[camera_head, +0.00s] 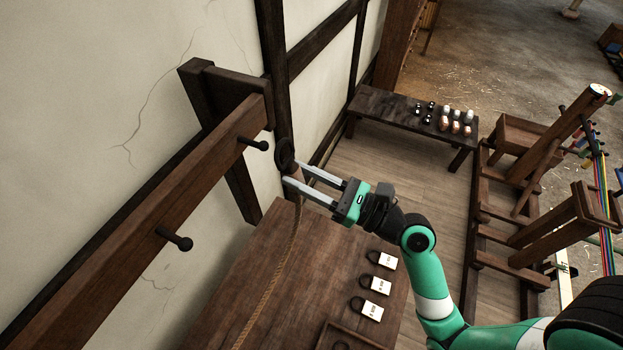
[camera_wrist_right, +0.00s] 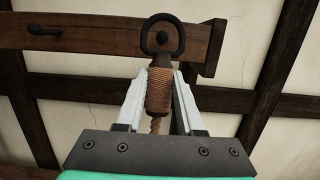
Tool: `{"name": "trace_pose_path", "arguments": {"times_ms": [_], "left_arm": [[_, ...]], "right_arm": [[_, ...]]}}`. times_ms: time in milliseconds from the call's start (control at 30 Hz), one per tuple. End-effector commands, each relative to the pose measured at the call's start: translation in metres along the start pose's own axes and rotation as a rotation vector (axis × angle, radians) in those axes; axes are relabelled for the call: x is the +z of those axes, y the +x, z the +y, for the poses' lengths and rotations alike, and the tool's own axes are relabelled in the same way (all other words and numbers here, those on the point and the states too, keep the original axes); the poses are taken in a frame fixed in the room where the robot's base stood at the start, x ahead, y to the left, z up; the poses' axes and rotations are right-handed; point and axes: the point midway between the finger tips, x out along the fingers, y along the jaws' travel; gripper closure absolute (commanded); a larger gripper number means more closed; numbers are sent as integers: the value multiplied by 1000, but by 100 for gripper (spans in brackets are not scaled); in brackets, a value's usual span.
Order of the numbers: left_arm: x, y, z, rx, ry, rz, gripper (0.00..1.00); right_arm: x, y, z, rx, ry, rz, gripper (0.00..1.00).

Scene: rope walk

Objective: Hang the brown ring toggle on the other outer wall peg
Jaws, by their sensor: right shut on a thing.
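My right gripper (camera_head: 296,185) is shut on the brown ring toggle (camera_head: 288,162), seen in the head view near the right end of the peg rail. In the right wrist view the toggle (camera_wrist_right: 159,85) stands upright between the fingers, its dark ring on top and a rope running down from it. Two dark pegs show in the head view: an outer peg (camera_head: 258,144) near the rail's right end and another peg (camera_head: 177,240) further left. Both look bare. The ring is right of the outer peg and apart from it. My left gripper is not in view.
The wooden rail (camera_head: 150,220) runs along the plaster wall. Below is a table (camera_head: 235,285) with white-tagged padlocks (camera_head: 376,284) and a tray (camera_head: 345,337). The rope (camera_head: 272,285) hangs down across the table. A low bench (camera_head: 385,108) with small items stands behind.

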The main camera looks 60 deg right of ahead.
Motion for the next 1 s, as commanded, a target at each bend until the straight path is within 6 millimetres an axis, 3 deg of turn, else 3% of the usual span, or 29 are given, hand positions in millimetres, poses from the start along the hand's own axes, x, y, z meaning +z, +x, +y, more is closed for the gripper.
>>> {"name": "trace_pose_path", "arguments": {"times_ms": [700, 1000], "left_arm": [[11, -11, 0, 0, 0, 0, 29], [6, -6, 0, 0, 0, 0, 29]], "right_arm": [[-14, 48, 1, 2, 1, -1, 100], [-22, 58, 0, 0, 1, 1, 100]]}}
